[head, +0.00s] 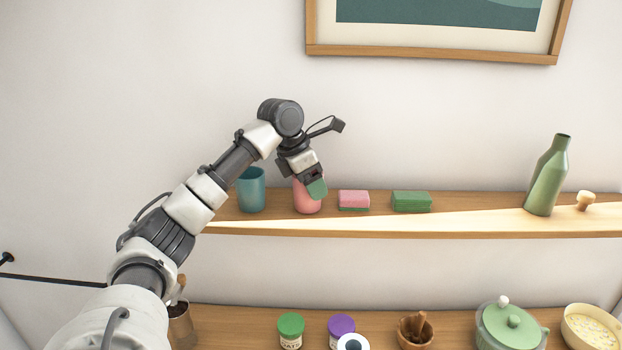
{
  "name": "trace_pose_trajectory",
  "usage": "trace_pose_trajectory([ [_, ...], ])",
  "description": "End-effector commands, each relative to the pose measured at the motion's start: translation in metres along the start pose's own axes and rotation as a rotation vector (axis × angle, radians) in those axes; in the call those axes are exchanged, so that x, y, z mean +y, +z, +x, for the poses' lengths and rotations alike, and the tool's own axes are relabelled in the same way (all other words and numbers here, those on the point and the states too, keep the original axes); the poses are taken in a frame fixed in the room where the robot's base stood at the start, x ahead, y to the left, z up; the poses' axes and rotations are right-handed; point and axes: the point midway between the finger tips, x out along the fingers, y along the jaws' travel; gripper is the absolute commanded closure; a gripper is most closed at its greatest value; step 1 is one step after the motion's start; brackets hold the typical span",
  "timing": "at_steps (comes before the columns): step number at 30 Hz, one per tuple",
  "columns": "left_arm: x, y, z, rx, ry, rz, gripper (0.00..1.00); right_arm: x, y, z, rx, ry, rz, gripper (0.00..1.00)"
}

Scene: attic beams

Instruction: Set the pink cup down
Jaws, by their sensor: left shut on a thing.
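The pink cup (304,204) is upright at the upper shelf (460,212) in the head view, right of a teal cup. My left gripper (316,187) is shut on it from above. One green fingertip shows at the cup's right side and hides part of its rim; the other finger is hidden. The cup's base looks level with the shelf top, but I cannot tell if it touches. My right gripper is not in view.
The teal cup (251,190) stands close on the left. A pink-and-green sponge (354,199) and a green sponge (411,201) lie to the right. A green bottle (546,180) stands farther right, with clear shelf between. Jars and a teapot (511,328) sit on the lower shelf.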

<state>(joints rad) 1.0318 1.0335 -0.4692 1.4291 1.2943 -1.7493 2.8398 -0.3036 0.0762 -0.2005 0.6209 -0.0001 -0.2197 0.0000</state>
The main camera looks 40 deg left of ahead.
Motion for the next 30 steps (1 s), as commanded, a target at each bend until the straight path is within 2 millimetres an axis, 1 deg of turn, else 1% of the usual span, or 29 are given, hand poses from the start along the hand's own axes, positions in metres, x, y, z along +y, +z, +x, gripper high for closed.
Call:
trace_pose_trajectory([
  [1, 0.000, 0.000, 0.000, -0.002, 0.000, 0.001, 0.58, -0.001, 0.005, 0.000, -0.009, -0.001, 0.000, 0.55],
  [3, 0.000, 0.000, 0.000, -0.001, 0.000, 0.001, 0.58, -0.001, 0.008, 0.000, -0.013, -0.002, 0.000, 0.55],
  [7, 0.000, 0.000, 0.002, 0.000, -0.001, 0.001, 0.58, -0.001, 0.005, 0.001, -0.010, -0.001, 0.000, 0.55],
  [8, 0.000, 0.000, 0.002, 0.000, 0.000, 0.001, 0.24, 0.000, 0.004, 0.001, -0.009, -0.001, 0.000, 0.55],
  [12, 0.000, 0.000, 0.002, 0.000, -0.001, 0.001, 0.04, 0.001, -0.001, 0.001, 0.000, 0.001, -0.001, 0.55],
  [20, 0.000, 0.000, 0.001, 0.000, 0.000, 0.001, 0.04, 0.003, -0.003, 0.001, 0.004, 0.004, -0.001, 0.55],
  [23, 0.000, 0.001, -0.003, -0.002, 0.000, 0.001, 0.04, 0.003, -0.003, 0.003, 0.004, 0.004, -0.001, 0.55],
  [26, 0.000, 0.000, -0.015, -0.004, 0.001, 0.001, 0.04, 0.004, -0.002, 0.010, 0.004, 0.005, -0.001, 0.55],
  [30, 0.000, 0.001, -0.045, -0.007, 0.001, 0.002, 0.04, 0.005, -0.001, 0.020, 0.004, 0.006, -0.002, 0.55],
])
